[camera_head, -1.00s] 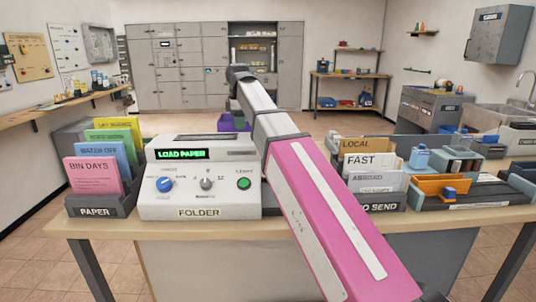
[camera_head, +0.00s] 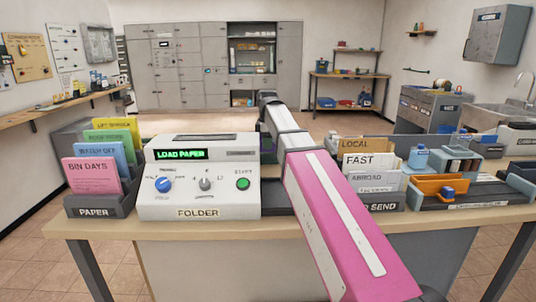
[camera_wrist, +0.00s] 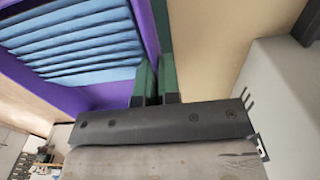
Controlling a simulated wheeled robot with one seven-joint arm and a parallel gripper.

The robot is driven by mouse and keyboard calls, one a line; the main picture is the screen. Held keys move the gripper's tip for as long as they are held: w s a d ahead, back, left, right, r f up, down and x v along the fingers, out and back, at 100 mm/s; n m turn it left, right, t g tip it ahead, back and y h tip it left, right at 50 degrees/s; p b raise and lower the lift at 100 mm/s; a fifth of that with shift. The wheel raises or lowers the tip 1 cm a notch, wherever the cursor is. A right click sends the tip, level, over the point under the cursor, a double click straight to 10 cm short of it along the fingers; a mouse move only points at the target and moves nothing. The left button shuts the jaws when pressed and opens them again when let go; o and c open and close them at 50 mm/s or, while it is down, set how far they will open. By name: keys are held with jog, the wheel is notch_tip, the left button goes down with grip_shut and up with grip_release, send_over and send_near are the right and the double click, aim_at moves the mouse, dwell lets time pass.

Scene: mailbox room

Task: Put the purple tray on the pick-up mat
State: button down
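The purple tray (camera_wrist: 100,95) fills the upper left of the wrist view and holds several blue folded pieces. My gripper (camera_wrist: 156,70) has green fingers, one on each side of the tray's purple side wall, with little gap between them, so it looks shut on that wall. In the head view my pink and grey arm reaches over the table, and its far end drops behind the folder machine. The fingers and nearly all of the tray are hidden there. I cannot make out the pick-up mat in either view.
The white folder machine (camera_head: 200,185) reads LOAD PAPER and stands left of my arm. A paper rack (camera_head: 95,180) with coloured cards is farther left. Right of my arm are a letter rack (camera_head: 370,175) and an orange tray (camera_head: 440,187). A tan surface (camera_wrist: 225,40) lies beside the purple tray.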

aim_at(268, 151)
jog(key=shift+d+f, duration=0.15)
jog(key=shift+f, duration=1.95)
jog(key=shift+f, duration=0.15)
jog(key=c, duration=1.3)
grip_release()
jog(key=shift+c, duration=0.2)
jog(key=shift+w, duration=0.1)
notch_tip(268, 151, up, 12)
jog(key=shift+r, duration=0.2)
